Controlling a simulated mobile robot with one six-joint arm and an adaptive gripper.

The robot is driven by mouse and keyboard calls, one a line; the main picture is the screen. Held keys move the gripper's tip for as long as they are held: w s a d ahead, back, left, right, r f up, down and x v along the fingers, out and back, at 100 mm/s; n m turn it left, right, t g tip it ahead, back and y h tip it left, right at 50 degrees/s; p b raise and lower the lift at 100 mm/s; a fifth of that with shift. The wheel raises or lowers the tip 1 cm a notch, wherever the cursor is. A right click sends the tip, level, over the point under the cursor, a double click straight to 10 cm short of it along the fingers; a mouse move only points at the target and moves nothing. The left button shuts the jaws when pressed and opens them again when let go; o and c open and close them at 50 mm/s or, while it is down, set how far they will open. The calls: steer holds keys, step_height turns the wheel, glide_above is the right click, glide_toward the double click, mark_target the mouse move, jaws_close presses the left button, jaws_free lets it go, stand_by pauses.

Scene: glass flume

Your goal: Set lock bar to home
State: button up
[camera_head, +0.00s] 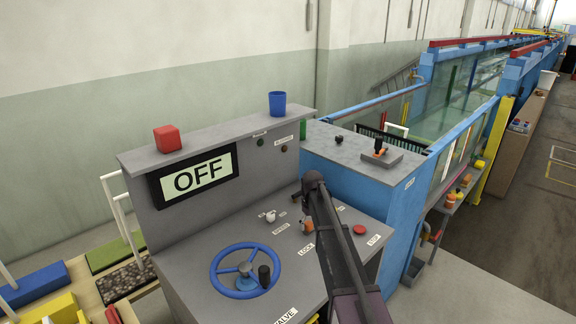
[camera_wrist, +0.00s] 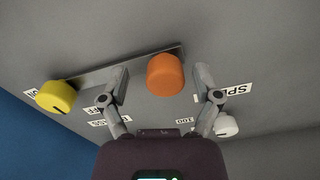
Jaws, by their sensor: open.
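A flat grey bar (camera_wrist: 105,72) lies across the grey panel in the wrist view. An orange knob (camera_wrist: 165,74) stands at its right end, and the bar's left end reaches a yellow knob (camera_wrist: 57,95). My gripper (camera_wrist: 162,84) is open, with one finger on each side of the orange knob and gaps showing on both sides. In the head view the orange knob (camera_head: 307,227) shows near the LOCK label (camera_head: 306,249), beside my dark arm. My arm hides the bar and fingertips there.
The console (camera_head: 225,205) has a blue handwheel (camera_head: 222,287) with a black handle, and a red button (camera_head: 359,229) right of my arm. A display (camera_head: 195,178) reads OFF. A white knob (camera_wrist: 226,126) sits near the right finger. A blue cabinet (camera_head: 405,205) stands to the right.

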steer(key=s+d+m, duration=0.3)
steer(key=s+m, duration=0.2)
steer(key=s, duration=2.6)
steer(key=shift+s, duration=0.2)
steer(key=shift+a, duration=0.15)
